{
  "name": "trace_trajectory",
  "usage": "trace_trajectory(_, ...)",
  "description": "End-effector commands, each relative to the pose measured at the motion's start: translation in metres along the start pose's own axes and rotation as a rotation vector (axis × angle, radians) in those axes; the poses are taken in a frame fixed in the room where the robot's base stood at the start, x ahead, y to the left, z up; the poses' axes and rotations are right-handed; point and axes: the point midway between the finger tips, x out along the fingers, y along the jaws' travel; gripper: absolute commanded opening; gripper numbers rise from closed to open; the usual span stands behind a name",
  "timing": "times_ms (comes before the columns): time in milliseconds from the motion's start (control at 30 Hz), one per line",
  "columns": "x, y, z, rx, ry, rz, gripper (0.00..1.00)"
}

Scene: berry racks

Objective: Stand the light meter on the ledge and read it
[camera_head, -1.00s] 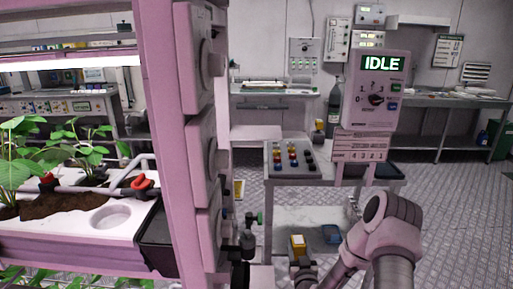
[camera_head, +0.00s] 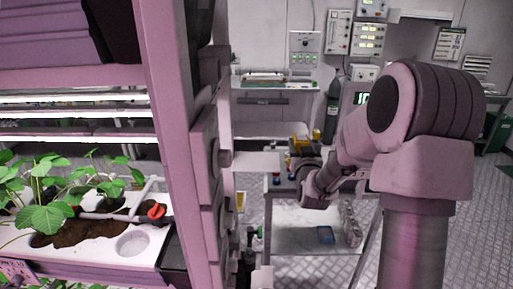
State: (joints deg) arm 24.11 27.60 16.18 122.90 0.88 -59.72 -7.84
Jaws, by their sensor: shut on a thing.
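My gripper (camera_head: 303,155) is right of the pink rack post, small and partly hidden by my own wrist. It is shut on a yellow thing (camera_head: 301,142), which looks like the light meter. The meter's face and any reading on it cannot be made out. The meter appears in front of the grey cart in the picture, clear of the rack. A pale flat plate (camera_head: 257,162) shows between the post and my gripper; I cannot tell whether it is the ledge.
The pink rack post (camera_head: 160,100) stands left of my arm. Beyond it a white planting tray (camera_head: 90,252) holds strawberry plants, a red-orange valve and an empty round recess. The grey cart (camera_head: 290,240) is behind my gripper.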

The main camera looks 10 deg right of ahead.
Motion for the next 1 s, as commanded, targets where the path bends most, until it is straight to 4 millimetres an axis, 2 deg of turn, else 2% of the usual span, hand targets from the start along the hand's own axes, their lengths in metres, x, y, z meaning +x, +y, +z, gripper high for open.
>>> trace_trajectory(33, -0.002, -0.002, -0.029, -0.002, 0.005, 0.002, 0.0)
trace_trajectory(100, -0.005, -0.003, -0.047, -0.001, 0.004, 0.006, 0.0)
trace_trajectory(200, -0.009, -0.004, -0.066, -0.001, 0.002, 0.01, 0.0)
trace_trajectory(333, -0.01, -0.006, -0.076, 0.0, 0.0, 0.012, 0.0)
trace_trajectory(467, -0.005, -0.021, -0.068, 0.003, -0.004, 0.009, 0.0)
trace_trajectory(800, 0.019, -0.084, -0.028, 0.002, -0.004, 0.01, 0.0)
trace_trajectory(1000, 0.028, -0.108, -0.012, 0.0, -0.001, 0.012, 0.0)
